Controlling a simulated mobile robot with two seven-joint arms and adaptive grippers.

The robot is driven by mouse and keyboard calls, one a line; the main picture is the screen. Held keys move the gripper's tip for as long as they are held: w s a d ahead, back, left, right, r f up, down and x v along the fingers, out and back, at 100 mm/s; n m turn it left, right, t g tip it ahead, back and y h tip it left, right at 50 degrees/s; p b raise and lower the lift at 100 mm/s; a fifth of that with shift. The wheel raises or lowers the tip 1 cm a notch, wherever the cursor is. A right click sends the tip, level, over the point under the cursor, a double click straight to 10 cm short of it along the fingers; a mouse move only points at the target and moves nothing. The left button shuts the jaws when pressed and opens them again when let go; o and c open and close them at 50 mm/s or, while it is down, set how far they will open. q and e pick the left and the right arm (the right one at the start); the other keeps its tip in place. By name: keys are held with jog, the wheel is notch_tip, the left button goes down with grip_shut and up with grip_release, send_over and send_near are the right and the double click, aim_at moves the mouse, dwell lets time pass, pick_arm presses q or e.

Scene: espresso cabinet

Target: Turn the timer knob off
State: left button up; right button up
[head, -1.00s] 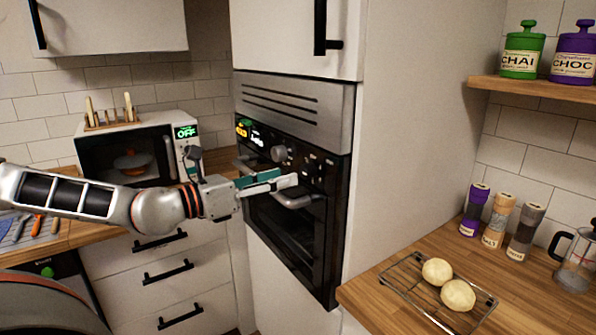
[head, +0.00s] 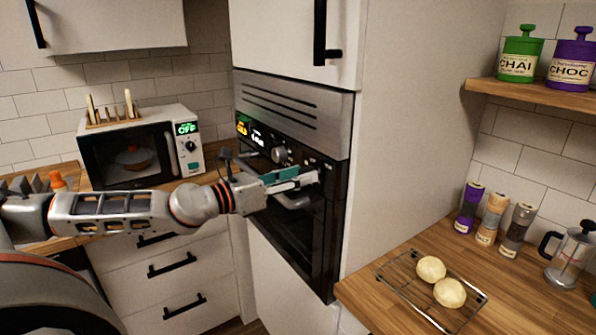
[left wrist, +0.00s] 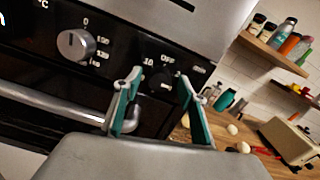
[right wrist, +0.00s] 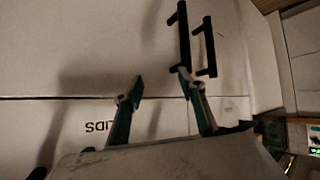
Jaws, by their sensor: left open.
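The dark timer knob (left wrist: 162,83) sits on the oven's black control panel in the left wrist view, with an OFF mark and numbers around it. Its pointer setting is too dark to read. My left gripper (left wrist: 158,90) is open, with one finger on each side of the knob in that view; I cannot tell whether they touch it. In the head view the left gripper (head: 314,178) is at the right part of the panel and hides the knob. My right gripper (right wrist: 161,77) is open and empty in front of pale cabinet fronts.
A silver knob (left wrist: 75,44) is left of the timer knob. The oven door handle (left wrist: 65,103) runs below the panel. A microwave (head: 130,155) stands on the left counter. A wire rack (head: 408,292) with two pale round items is on the right counter.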

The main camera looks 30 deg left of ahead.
pick_arm(q)
jog(key=c, duration=1.1)
